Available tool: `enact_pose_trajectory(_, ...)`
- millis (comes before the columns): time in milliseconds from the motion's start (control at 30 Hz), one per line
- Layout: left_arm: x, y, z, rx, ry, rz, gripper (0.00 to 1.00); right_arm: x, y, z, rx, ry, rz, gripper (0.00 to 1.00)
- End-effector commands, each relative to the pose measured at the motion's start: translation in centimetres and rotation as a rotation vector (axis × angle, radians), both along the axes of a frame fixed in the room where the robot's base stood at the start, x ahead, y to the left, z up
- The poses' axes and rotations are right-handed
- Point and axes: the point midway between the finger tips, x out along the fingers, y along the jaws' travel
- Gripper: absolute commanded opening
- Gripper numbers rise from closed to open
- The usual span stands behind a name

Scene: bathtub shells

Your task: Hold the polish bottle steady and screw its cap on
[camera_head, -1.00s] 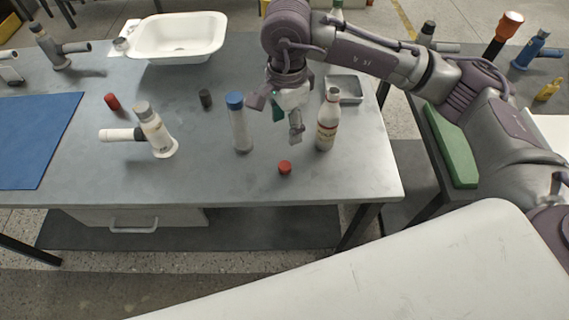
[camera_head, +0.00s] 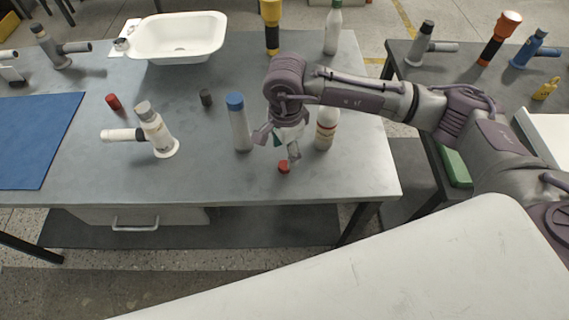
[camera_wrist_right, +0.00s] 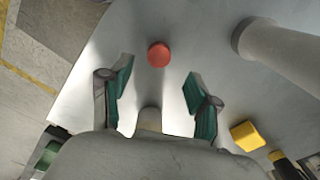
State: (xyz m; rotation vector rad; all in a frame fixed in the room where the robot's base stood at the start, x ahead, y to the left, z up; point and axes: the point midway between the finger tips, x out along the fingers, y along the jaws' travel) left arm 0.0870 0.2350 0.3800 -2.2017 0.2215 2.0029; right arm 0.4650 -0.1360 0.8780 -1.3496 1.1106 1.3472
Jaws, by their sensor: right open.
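The white bottle with a red label (camera_head: 326,131), which I take as the polish bottle, stands upright on the grey table; my right arm hides its top. A round red cap (camera_head: 284,167) lies on the table near the front edge, left of the bottle. It also shows in the right wrist view (camera_wrist_right: 158,54), just beyond the fingertips and roughly between them. My right gripper (camera_head: 278,147) is open and empty, low over the table by the cap. In the right wrist view its green-padded fingers (camera_wrist_right: 159,76) stand wide apart. My left gripper is not in view.
A blue-capped tube (camera_head: 239,124) stands close left of my right gripper. A white pipe fitting (camera_head: 155,133), a dark small cylinder (camera_head: 206,97) and another red piece (camera_head: 113,102) are further left. A white basin (camera_head: 180,38) sits behind. Table front right is clear.

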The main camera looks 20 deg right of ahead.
Motion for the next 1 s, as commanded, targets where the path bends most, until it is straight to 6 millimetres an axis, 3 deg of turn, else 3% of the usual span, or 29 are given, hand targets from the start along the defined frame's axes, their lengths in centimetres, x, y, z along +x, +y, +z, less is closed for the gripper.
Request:
enact_pose_trajectory(167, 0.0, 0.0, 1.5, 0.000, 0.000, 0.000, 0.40, -0.4, 0.1, -2.5, -0.001, 0.007, 0.000, 0.61)
enact_pose_trajectory(300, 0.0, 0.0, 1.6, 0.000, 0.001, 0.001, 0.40, -0.3, 0.2, -4.3, 0.000, 0.003, 0.000, 0.61)
enact_pose_trajectory(700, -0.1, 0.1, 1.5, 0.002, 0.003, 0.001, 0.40, -0.3, 0.1, -4.7, 0.001, 0.002, 0.001, 0.61)
enact_pose_trajectory(933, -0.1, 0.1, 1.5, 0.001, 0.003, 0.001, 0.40, -0.3, 0.1, -4.7, 0.001, 0.002, 0.000, 0.23)
enact_pose_trajectory(1000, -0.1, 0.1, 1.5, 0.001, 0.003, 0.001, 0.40, -0.3, 0.1, -4.7, 0.001, 0.001, 0.000, 0.20)
